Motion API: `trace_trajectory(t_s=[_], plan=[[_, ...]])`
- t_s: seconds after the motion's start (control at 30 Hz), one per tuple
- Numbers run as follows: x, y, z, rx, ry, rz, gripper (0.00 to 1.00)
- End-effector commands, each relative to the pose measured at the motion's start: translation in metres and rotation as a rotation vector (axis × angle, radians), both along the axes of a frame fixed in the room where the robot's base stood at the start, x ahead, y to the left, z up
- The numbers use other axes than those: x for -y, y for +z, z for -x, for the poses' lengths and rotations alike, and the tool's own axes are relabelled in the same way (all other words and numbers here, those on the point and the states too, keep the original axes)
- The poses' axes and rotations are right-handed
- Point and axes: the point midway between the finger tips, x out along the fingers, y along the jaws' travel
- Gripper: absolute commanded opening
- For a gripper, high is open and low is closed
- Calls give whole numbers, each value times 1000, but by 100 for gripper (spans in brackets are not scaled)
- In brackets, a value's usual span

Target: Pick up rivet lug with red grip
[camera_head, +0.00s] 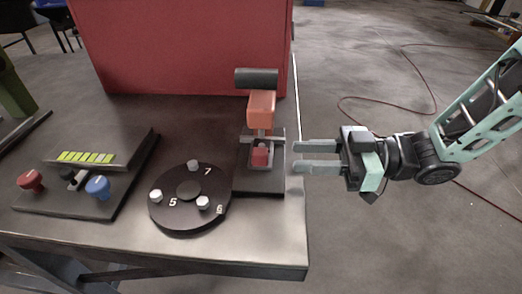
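A small red block (260,155), which looks like the red grip of the rivet lug, sits low in a dark fixture (262,185) under an orange tool body (261,108) with a black cylinder (257,78) on top. The lug's body below the red part is hard to make out. My gripper (296,157) is just right of the fixture, with its two grey fingers pointing left toward the red block. The fingers are apart with nothing between them, and their tips stop short of the block.
A round black dial (188,190) with white pegs and numbers 5, 6 and 7 lies left of the fixture. A panel (110,180) with a red knob (31,181) and a blue knob (97,187) is farther left. A large red box (185,45) stands behind. The table's right edge is near my gripper.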

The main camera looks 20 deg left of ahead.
Motion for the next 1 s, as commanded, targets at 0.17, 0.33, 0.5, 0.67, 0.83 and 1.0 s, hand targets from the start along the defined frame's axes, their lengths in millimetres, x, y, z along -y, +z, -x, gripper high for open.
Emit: trace_trajectory(t_s=[0.17, 0.33, 0.5, 0.67, 0.83, 1.0], plan=[[-16, -1, 4, -1, 1, -1, 32], [-31, 1, 7, 0, 3, 0, 32], [-56, 1, 11, -1, 3, -1, 32], [-68, 0, 13, -1, 0, 1, 32], [-68, 0, 13, -1, -1, 0, 32], [-68, 0, 13, -1, -1, 0, 0]])
